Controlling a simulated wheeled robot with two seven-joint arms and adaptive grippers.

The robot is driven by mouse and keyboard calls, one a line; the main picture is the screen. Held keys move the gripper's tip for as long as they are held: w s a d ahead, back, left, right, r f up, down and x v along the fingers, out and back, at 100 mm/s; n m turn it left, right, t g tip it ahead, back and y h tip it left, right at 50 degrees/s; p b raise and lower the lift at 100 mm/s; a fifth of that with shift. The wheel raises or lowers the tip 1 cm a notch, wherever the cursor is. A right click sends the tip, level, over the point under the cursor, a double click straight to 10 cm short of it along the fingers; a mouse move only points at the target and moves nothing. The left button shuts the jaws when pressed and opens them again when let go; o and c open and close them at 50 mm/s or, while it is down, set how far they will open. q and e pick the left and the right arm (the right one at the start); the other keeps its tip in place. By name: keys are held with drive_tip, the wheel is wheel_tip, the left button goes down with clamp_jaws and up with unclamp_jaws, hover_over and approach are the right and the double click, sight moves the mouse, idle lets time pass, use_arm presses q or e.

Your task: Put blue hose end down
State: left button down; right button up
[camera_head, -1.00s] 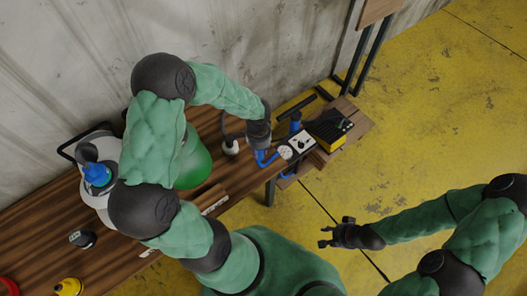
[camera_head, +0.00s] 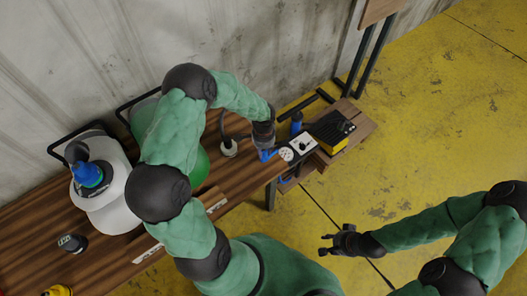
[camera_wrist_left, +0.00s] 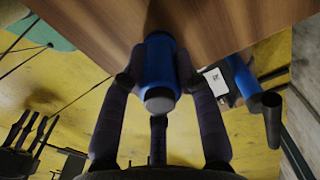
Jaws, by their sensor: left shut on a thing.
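The blue hose end (camera_wrist_left: 158,62) is a blue cylinder with a grey tip, between the fingers of my left gripper (camera_wrist_left: 157,82) in the left wrist view. In the head view, my left gripper (camera_head: 265,148) is low over the right part of the wooden table, and blue (camera_head: 268,156) shows at its fingertips. I cannot tell whether the hose end touches the wood. My right gripper (camera_head: 328,244) is open and empty, above the yellow floor.
A white tank (camera_head: 112,202) stands further left on the table (camera_head: 38,222).

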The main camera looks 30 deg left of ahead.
use_arm(q)
drive_tip(key=shift+f, duration=0.1)
drive_tip(key=c, duration=0.9)
unclamp_jaws()
